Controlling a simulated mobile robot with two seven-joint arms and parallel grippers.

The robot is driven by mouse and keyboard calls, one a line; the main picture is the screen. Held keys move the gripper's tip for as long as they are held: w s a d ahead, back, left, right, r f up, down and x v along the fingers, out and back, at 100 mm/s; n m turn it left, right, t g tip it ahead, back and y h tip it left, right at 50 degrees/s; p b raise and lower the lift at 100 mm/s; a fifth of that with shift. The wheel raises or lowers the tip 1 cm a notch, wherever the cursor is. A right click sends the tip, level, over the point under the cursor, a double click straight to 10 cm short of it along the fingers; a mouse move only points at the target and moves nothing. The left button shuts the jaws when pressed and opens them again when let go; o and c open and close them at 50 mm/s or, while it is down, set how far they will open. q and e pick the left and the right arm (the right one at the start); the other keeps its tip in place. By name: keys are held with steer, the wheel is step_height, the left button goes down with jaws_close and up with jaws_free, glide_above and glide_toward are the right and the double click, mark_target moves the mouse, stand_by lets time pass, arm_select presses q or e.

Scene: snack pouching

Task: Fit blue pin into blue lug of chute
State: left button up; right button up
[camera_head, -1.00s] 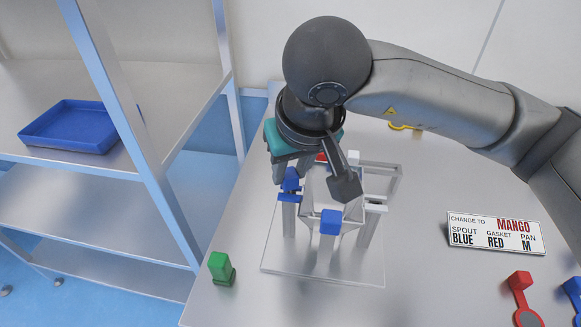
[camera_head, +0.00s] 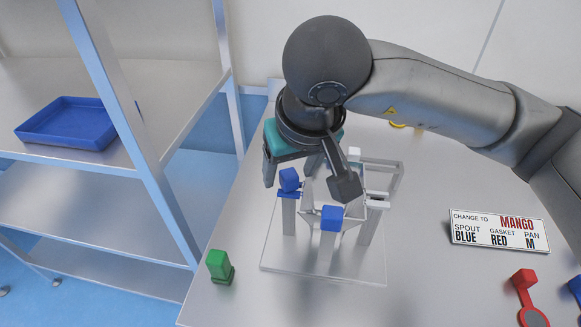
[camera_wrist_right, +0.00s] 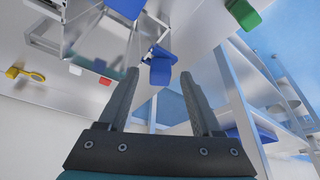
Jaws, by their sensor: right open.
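The chute (camera_head: 318,217) is a pale funnel held in a clear-based stand with several posts. A blue pin (camera_head: 289,179) with a block-shaped head is at the left post, its head tilted; its shank and the blue lug are mostly hidden. Another blue block (camera_head: 331,218) tops the front post. My right gripper (camera_head: 290,170) is open just above and around the tilted pin. In the right wrist view, the blue pin (camera_wrist_right: 160,70) shows between and beyond the spread fingers of my right gripper (camera_wrist_right: 159,76), with no clear contact. My left gripper is out of view.
A green block (camera_head: 220,266) stands left of the stand. A sign (camera_head: 497,231) and a red gasket piece (camera_head: 524,281) lie at right. A blue tray (camera_head: 70,121) sits on the left shelf. The table between stand and sign is clear.

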steer(key=p+v, duration=0.2)
steer(key=v, duration=1.3)
steer(key=shift+r, duration=0.25)
